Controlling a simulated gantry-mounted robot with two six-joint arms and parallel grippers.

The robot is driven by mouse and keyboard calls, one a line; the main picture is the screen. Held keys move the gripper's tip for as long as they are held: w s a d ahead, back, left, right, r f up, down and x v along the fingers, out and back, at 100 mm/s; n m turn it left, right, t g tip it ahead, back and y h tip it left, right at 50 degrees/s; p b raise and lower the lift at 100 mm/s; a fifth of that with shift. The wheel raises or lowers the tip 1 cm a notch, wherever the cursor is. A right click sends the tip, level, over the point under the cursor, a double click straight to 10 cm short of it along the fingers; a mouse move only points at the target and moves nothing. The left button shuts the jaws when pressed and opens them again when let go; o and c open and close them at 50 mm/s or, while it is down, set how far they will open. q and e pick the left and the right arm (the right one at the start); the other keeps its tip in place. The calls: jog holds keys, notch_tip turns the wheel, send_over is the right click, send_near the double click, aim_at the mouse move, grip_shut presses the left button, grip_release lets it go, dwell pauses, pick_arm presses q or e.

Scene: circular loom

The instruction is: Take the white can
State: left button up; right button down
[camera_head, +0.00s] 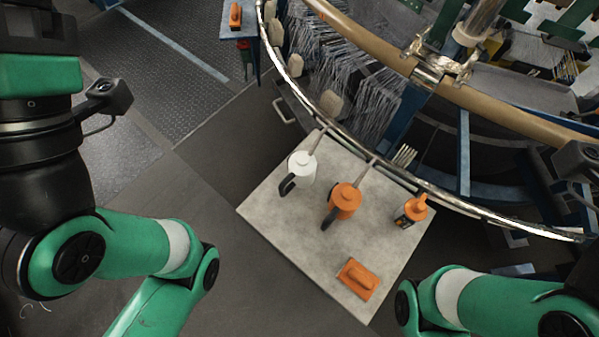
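The white can (302,166) stands upright on a grey tabletop (262,212), near its far left part. It has a black handle at its lower left and a long thin spout that points up and right toward the loom. My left arm comes in at the left and my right arm at the lower right, both green and black. Neither gripper is in view. Nothing touches the white can.
An orange can (346,197) with a black handle stands right of the white can. A small orange and black bottle (414,208) and an orange block-like tool (357,278) are also on the table. The loom's metal ring (345,134) curves along the table's far edge.

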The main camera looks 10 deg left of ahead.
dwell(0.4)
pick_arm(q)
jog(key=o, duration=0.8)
